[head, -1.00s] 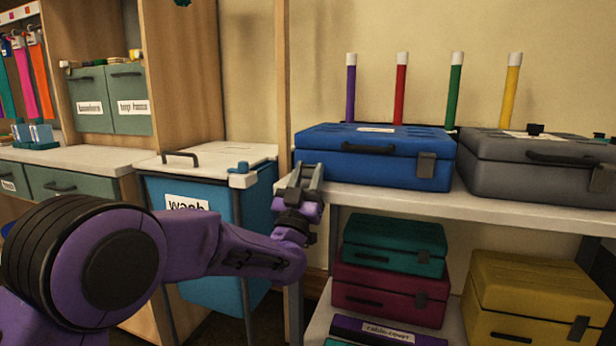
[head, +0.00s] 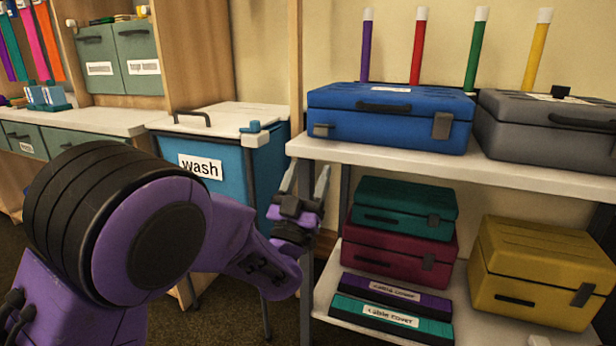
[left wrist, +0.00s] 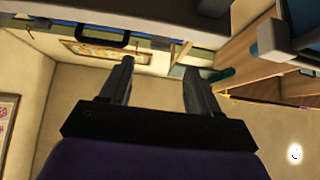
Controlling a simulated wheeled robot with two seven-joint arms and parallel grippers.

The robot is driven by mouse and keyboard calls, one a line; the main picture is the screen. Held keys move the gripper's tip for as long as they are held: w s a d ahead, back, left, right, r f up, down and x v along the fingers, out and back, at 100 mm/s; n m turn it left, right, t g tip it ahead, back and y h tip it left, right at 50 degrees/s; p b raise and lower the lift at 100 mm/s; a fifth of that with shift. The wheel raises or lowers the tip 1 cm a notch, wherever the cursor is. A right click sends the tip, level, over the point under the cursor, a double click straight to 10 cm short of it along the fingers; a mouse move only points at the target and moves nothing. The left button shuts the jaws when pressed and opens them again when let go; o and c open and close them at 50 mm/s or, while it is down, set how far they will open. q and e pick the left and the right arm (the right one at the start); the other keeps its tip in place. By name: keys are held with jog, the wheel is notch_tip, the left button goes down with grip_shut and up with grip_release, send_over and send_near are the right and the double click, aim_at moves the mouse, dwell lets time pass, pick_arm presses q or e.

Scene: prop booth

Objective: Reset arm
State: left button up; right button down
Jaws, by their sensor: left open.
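My left arm comes in from the left in purple and black. My left gripper (head: 304,186) points upward, in front of the gap between the blue wash bin and the shelf unit. Its two grey fingers are apart with nothing between them. In the left wrist view the open fingers (left wrist: 158,85) also show empty, with wall behind them. My right gripper is in neither view.
A white shelf (head: 440,166) beside the gripper holds a blue case (head: 388,122) and a grey case (head: 545,130). Teal, maroon and yellow (head: 540,270) cases stand below. The wash bin (head: 232,170) is just behind left.

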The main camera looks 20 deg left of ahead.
pick_arm(q)
jog(key=shift+s, duration=0.1)
dwell(0.3)
jog(key=s+a+f+n+g+y, duration=0.2)
jog(key=s+a+f+n+g, duration=0.3)
jog(key=f, duration=1.1)
jog(key=s+a+f+g+y, duration=0.15)
jog(key=f+g, duration=0.55)
jog(key=f, duration=0.9)
jog(key=s+a+f+n+g, duration=0.1)
jog(key=s+f+g, duration=0.3)
jog(key=s+f, duration=0.5)
jog(key=s+a+f+g, duration=0.25)
jog(key=s+f, duration=0.25)
jog(key=s, duration=0.8)
jog(key=s+f+n+g, duration=0.1)
jog(key=s+f+g, duration=0.5)
jog(key=s, duration=0.4)
notch_tip(320, 180, up, 32)
jog(key=t+p, duration=0.1)
jog(key=p, duration=3.2)
jog(key=shift+w+a+r+t+y+p, duration=0.25)
jog(key=shift+t+y+p, duration=0.1)
jog(key=shift+y, duration=0.1)
